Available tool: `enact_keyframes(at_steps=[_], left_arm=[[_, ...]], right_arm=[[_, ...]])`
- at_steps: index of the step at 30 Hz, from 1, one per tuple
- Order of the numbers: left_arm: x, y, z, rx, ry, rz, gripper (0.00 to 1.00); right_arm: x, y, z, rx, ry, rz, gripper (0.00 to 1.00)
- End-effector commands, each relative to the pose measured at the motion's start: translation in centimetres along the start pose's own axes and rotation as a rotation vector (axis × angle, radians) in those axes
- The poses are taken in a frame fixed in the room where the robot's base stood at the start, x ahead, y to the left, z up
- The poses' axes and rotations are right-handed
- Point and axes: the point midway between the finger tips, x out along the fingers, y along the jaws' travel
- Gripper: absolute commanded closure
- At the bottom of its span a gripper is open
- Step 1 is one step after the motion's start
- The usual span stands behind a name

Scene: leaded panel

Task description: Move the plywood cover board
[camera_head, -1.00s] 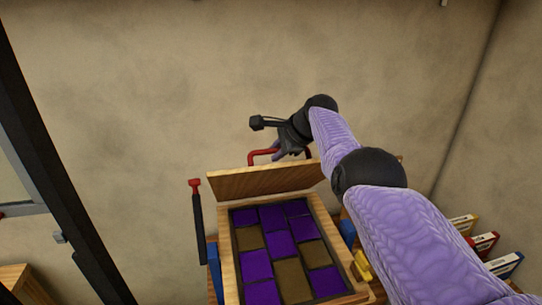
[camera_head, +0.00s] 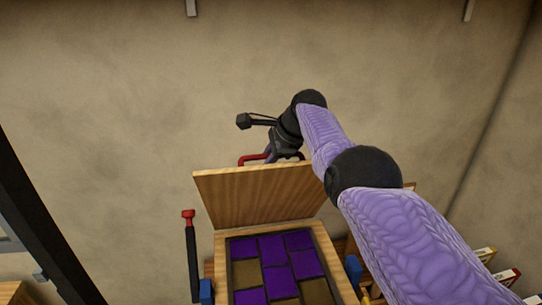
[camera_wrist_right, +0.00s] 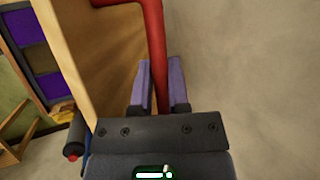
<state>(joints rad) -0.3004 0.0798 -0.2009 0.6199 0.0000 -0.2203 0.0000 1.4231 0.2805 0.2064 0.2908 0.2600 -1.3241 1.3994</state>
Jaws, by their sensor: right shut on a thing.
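The plywood cover board (camera_head: 255,196) stands tilted up at the back edge of the wooden frame around the leaded panel. Its red handle (camera_head: 252,158) is on the far side, at the top edge. My right gripper (camera_head: 272,152) reaches over from the right and is shut on this handle. In the right wrist view the red handle (camera_wrist_right: 152,40) runs between the two purple fingers (camera_wrist_right: 160,88), with the board (camera_wrist_right: 105,50) to the left. The leaded panel (camera_head: 275,264) shows purple and brown panes. My left gripper is not in view.
A black tool with a red end (camera_head: 191,250) stands left of the frame. Blue blocks (camera_head: 353,270) sit at the frame's sides. Several labelled boxes (camera_head: 505,282) are at the lower right. The plain wall (camera_head: 120,100) behind is clear.

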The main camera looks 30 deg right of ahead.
Motion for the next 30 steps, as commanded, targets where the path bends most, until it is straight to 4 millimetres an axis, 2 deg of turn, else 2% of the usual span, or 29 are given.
enact_keyframes(at_steps=[2,3,7,8,21,26,30], left_arm=[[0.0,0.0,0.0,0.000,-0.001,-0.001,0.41],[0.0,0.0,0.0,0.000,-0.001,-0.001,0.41],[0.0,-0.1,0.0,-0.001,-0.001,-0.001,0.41],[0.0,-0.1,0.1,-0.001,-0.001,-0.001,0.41],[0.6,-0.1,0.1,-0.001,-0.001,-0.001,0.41],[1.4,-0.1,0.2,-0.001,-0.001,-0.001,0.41],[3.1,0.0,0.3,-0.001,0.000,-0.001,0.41]], right_arm=[[-0.1,-0.1,0.0,-0.001,0.001,-0.005,1.00],[-0.1,-0.1,0.0,-0.001,0.001,-0.005,0.76],[-0.1,-0.1,0.0,-0.001,0.000,-0.004,0.48],[-0.1,-0.1,0.0,-0.001,0.000,-0.004,0.45],[-0.7,-0.2,-0.1,0.000,-0.002,-0.005,0.45],[-2.2,0.0,-0.1,-0.001,0.000,-0.007,0.45],[-5.3,0.1,-0.2,-0.001,0.001,-0.009,0.45]])
